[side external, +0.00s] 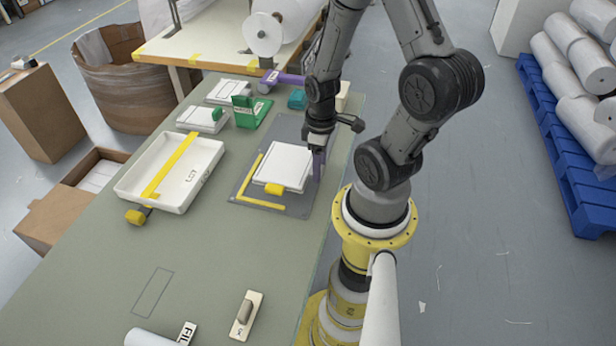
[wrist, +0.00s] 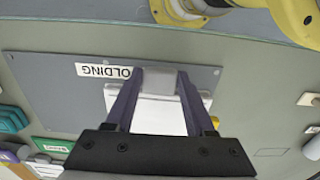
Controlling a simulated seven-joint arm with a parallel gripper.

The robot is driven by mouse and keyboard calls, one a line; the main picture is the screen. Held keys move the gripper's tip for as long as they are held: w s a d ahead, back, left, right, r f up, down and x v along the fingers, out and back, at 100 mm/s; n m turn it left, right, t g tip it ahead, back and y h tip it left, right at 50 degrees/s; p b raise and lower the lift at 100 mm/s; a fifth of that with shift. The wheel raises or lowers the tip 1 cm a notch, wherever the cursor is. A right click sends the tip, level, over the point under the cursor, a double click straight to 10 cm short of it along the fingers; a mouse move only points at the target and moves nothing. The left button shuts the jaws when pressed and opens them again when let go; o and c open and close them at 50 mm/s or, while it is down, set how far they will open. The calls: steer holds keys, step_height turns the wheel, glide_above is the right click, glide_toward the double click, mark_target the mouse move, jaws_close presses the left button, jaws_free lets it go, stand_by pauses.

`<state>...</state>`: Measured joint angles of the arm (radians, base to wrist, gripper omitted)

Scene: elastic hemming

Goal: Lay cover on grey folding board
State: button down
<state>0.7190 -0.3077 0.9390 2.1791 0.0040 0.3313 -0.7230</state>
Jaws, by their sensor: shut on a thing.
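The cover (side external: 282,163) is a white folded piece with a yellow tab (side external: 275,188) on its near edge. It lies over the grey folding board (side external: 299,204), inside a yellow L-shaped corner mark (side external: 247,187). My gripper (side external: 318,158) is at the right edge of the cover, low over the board. In the wrist view the fingers (wrist: 158,85) are shut on the cover (wrist: 158,114), with a pale part of it between them. The board (wrist: 55,95) carries an upside-down label, partly hidden by a finger. I cannot tell whether the whole cover touches the board.
A white tray (side external: 186,190) with a yellow strip stands left of the board. White stacks (side external: 201,118), a green holder (side external: 249,110) and a teal block (side external: 297,99) are behind. The green table (side external: 105,265) is mostly clear in front, with a small switch plate (side external: 245,316).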

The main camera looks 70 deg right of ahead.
mark_target(318, 188)
steer(key=shift+f, duration=2.1)
steer(key=shift+f, duration=0.15)
steer(key=shift+c, duration=1.3)
jaws_free()
step_height(318, 188, up, 12)
steer(key=shift+r, duration=0.1)
steer(key=a+r+t, duration=0.2)
steer(key=a+r, duration=0.4)
steer(key=r, duration=0.2)
steer(key=w+a+r+t, duration=0.1)
steer(key=a+r+t, duration=0.2)
steer(key=a+r, duration=0.4)
steer(key=shift+w+r+t, duration=0.25)
steer(key=shift+r+t, duration=0.05)
steer(key=shift+r, duration=0.85)
